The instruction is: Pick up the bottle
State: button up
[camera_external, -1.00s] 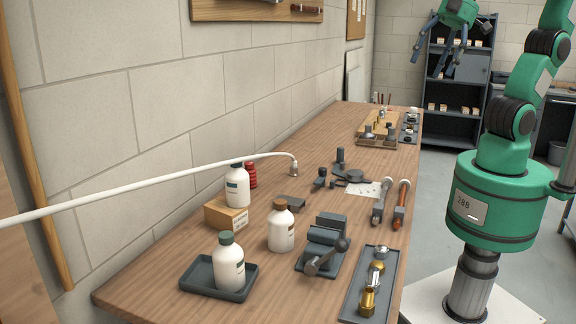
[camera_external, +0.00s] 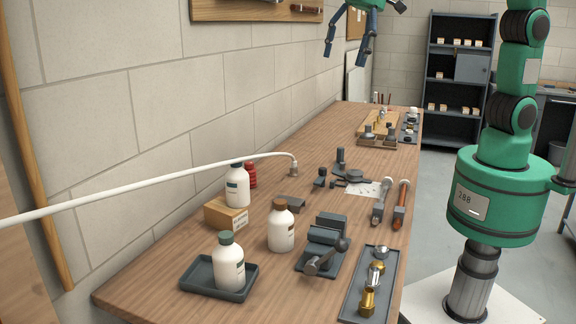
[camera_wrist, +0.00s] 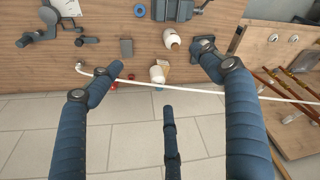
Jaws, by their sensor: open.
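Three white bottles stand on or over the wooden bench. One with a brown cap (camera_external: 281,227) stands directly on the wood. One with a green cap (camera_external: 228,265) stands in a dark tray (camera_external: 195,283). One with a dark cap (camera_external: 237,187) stands on a small cardboard box (camera_external: 215,212). My gripper (camera_external: 347,45) is open and empty, high above the bench and well apart from the bottles. In the wrist view, my three spread blue fingers (camera_wrist: 160,62) frame two of the bottles, the brown-capped one (camera_wrist: 171,40) and the one by the box (camera_wrist: 158,73). The right finger partly hides the tray area.
A white hose (camera_external: 150,183) arches across above the bench near the boxed bottle. A vise (camera_external: 325,240) sits right of the brown-capped bottle. The block wall borders the bench's left side.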

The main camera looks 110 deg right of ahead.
jog(key=w+d+f+g, duration=0.1)
jog(key=w+d+f, duration=0.1)
jog(key=w, duration=0.3)
jog(key=w+d+f, duration=0.2)
jog(key=w+d, duration=0.1)
jog(key=w, duration=0.2)
jog(key=g+p, duration=0.2)
jog(key=p, duration=0.1)
send_over(235, 160)
notch_tip(235, 160, down, 20)
jog(key=shift+d+r, duration=0.1)
jog(key=shift+r, duration=0.15)
jog(key=shift+f+b, duration=0.3)
jog(key=shift+f, duration=4.05)
jog(key=shift+s+f, duration=0.15)
jog(key=shift+f, duration=2.4)
